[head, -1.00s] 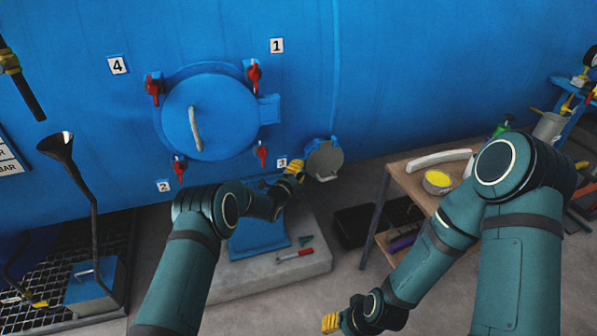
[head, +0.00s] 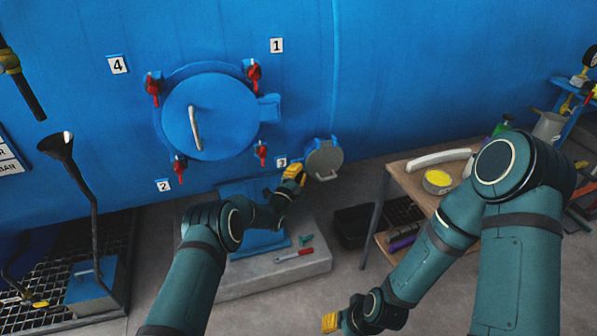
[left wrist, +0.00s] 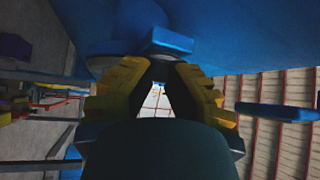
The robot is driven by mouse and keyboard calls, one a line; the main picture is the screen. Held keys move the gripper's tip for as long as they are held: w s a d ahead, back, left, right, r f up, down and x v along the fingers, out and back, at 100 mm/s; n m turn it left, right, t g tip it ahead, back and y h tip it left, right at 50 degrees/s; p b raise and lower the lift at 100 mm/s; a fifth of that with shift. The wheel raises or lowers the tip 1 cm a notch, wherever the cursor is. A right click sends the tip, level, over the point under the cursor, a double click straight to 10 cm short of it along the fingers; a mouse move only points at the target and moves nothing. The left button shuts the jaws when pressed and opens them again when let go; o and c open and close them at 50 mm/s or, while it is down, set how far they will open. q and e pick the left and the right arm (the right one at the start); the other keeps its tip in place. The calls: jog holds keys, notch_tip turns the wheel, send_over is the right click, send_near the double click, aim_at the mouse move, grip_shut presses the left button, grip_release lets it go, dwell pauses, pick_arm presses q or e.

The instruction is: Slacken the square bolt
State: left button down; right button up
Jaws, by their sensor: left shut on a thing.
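My left gripper (head: 293,174) has yellow fingers and is at the left edge of the small grey round cover (head: 325,160), below the big blue hatch. In the left wrist view its fingers (left wrist: 160,72) slant in toward each other, shut on what I take to be the square bolt. The bolt is hidden by the fingers in the head view and cannot be made out clearly in the wrist view. A blue block (left wrist: 168,41) sits just past the fingertips. My right gripper (head: 331,322) is low at the bottom, far from the cover; its opening is unclear.
The blue round hatch (head: 210,117) has several red clamps around it. A wooden table (head: 398,178) with a yellow-topped tin stands right. A funnel (head: 60,145) stands left.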

pick_arm(q)
jog(key=shift+w+a+r+n+t+y, duration=0.1)
jog(key=shift+n+t+y, duration=0.1)
jog(key=shift+n+t, duration=0.55)
jog(key=shift+w+n+t+y, duration=0.1)
jog(key=shift+n+t+y, duration=0.1)
jog(key=shift+n+t, duration=0.5)
jog(key=shift+r+n, duration=0.1)
jog(key=shift+n, duration=0.25)
jog(key=c, duration=1)
grip_release()
jog(key=shift+f, duration=0.2)
jog(key=shift+s, duration=0.1)
jog(key=v, duration=1.1)
jog(key=shift+s+a+f, duration=0.1)
jog(key=shift+s+a, duration=0.05)
jog(key=shift+s, duration=0.2)
